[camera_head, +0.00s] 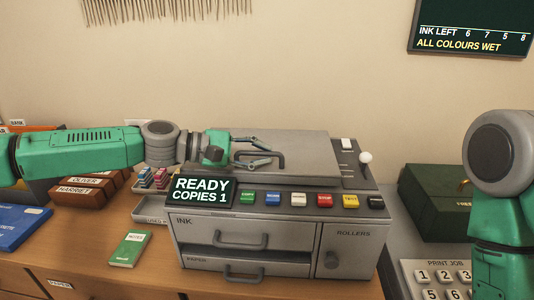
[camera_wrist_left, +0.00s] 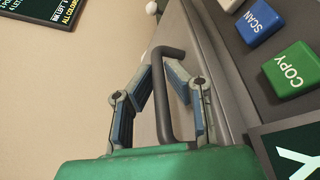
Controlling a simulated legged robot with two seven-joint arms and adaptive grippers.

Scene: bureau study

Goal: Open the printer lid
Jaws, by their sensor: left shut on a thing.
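The grey printer (camera_head: 292,240) stands on the wooden desk, with its flat lid (camera_head: 302,143) on top. The lid looks down or nearly so; I cannot tell whether there is a small gap. A dark bar handle (camera_head: 283,159) is at the lid's front left; it also shows in the left wrist view (camera_wrist_left: 163,88). My left gripper (camera_head: 262,152) reaches in from the left and is shut on the handle. In the left wrist view its fingers (camera_wrist_left: 163,95) are on either side of the handle bar. My right gripper is out of view.
A display (camera_head: 202,190) reading READY, COPIES 1 and a row of coloured buttons (camera_head: 297,199) line the printer's front edge. A white-knobbed lever (camera_head: 366,158) stands right of the lid. A green notebook (camera_head: 130,249) lies left. My right arm occupies the far right.

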